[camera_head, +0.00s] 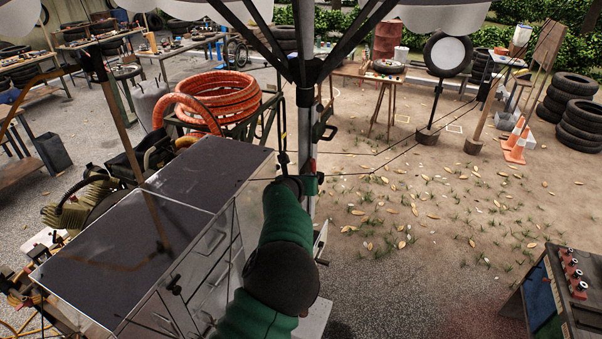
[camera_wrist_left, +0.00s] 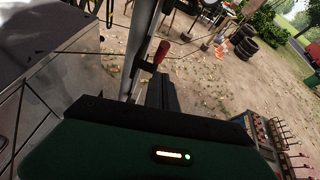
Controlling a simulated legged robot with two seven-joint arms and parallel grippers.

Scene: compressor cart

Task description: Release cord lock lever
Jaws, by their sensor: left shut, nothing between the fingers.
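The cord lock lever, a small red handle (camera_wrist_left: 161,54), sticks out from the grey upright pole (camera_wrist_left: 138,50) in the left wrist view. In the head view, red shows on the same pole (camera_head: 305,120) at the end of my green left arm. My left gripper (camera_wrist_left: 160,92) is shut and empty. Its dark fingers point at the pole just below the red handle; I cannot tell whether they touch it. In the head view my own wrist mostly hides the fingers. My right gripper is not in view.
A metal cabinet with a dark top (camera_head: 150,225) stands left of the pole, with a coiled orange hose (camera_head: 225,95) behind it. Canopy struts spread overhead and thin dark cords run off right. A control box (camera_head: 565,290) stands at lower right. Ground right of the pole is open.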

